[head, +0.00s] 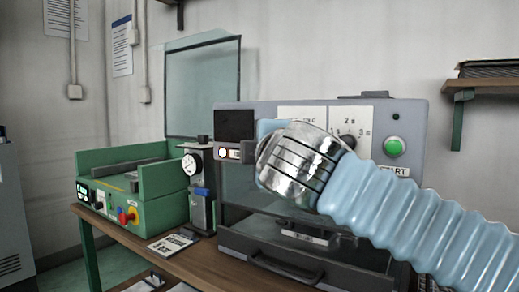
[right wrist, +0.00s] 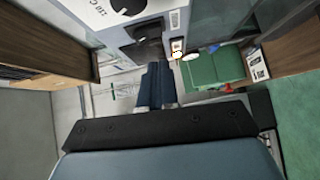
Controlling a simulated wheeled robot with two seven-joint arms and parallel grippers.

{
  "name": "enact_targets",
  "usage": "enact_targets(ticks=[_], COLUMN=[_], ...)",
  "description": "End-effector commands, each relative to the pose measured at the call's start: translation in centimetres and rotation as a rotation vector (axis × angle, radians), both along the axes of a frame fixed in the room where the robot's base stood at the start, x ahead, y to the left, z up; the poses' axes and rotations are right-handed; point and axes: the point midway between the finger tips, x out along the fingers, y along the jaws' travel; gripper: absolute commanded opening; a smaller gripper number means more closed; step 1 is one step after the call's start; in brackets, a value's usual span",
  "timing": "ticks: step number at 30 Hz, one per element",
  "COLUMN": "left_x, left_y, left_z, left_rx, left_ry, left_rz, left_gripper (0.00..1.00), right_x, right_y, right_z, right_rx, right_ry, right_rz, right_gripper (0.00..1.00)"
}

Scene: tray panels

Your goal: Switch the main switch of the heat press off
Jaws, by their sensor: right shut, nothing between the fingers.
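The heat press is the grey machine (head: 410,130) on the bench, with a dial and a green START button (head: 394,147). Its small pale switch plate (head: 228,154) with a lit orange spot sits below a dark square at the left of the front. The plate also seems to show in the right wrist view (right wrist: 177,45). My right gripper (right wrist: 158,68) is shut and empty. Its fingers point toward the press front, left of the plate in that view; contact cannot be told. In the head view my right wrist hides most of the gripper and the panel's middle. My left gripper is out of view.
A green machine (head: 155,212) with a red knob stands left on the wooden bench (head: 150,250). A round gauge (head: 192,164) on a stand is between it and the press. A drawer with a dark handle (head: 285,266) is low on the press. A shelf (head: 490,84) hangs at right.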

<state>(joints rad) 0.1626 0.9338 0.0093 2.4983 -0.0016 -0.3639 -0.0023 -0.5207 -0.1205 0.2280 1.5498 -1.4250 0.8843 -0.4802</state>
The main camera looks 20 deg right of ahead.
Motion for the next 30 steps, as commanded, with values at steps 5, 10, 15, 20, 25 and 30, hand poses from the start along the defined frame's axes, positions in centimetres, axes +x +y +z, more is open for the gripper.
enact_targets(ticks=[5, 10, 15, 20, 25, 30], left_x=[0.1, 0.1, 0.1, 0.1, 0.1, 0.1], left_y=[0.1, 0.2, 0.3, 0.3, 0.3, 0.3], left_z=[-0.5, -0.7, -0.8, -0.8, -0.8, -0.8], left_rx=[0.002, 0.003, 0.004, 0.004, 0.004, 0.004], left_ry=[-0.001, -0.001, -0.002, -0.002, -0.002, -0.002], left_rz=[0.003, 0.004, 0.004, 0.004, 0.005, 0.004], left_gripper=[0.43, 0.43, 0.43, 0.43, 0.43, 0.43], right_x=[-3.0, -5.9, -7.5, -7.9, -7.9, -7.8], right_y=[0.4, 0.8, 1.0, 1.1, 1.1, 1.1], right_z=[-0.1, 0.0, 0.0, 0.0, 0.0, 0.0], right_rx=[-0.001, 0.0, 0.0, 0.0, 0.0, 0.0], right_ry=[-0.003, -0.002, -0.002, -0.001, -0.001, -0.001], right_rz=[0.003, 0.003, 0.003, 0.004, 0.004, 0.004], right_gripper=[0.0, 0.0, 0.0, 0.0, 0.0, 0.0])
